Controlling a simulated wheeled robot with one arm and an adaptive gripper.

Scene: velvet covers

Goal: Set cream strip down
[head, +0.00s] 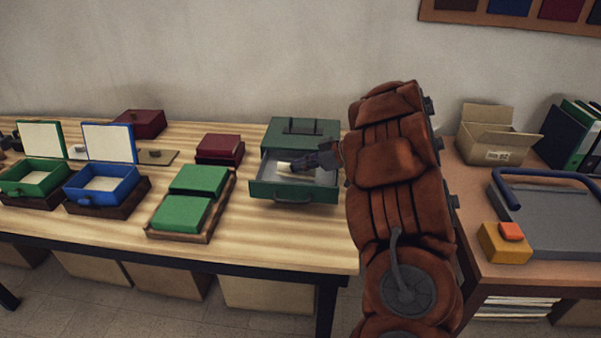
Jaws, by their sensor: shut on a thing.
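The cream strip (283,166) is a small pale piece at the tip of my gripper (290,166). My gripper reaches in from the right and is shut on the strip. Both are over the open drawer (293,194) of a dark green box (302,135), within the drawer's outline. The drawer has a pale grey inside. I cannot tell whether the strip touches the drawer floor. My brown padded arm hides the area right of the drawer.
Left of the drawer, a wooden tray (151,233) holds two green boxes (198,180). A dark red box (220,146) stands behind it. Open blue (101,184) and green (33,178) boxes stand farther left. Bare table lies in front of the drawer.

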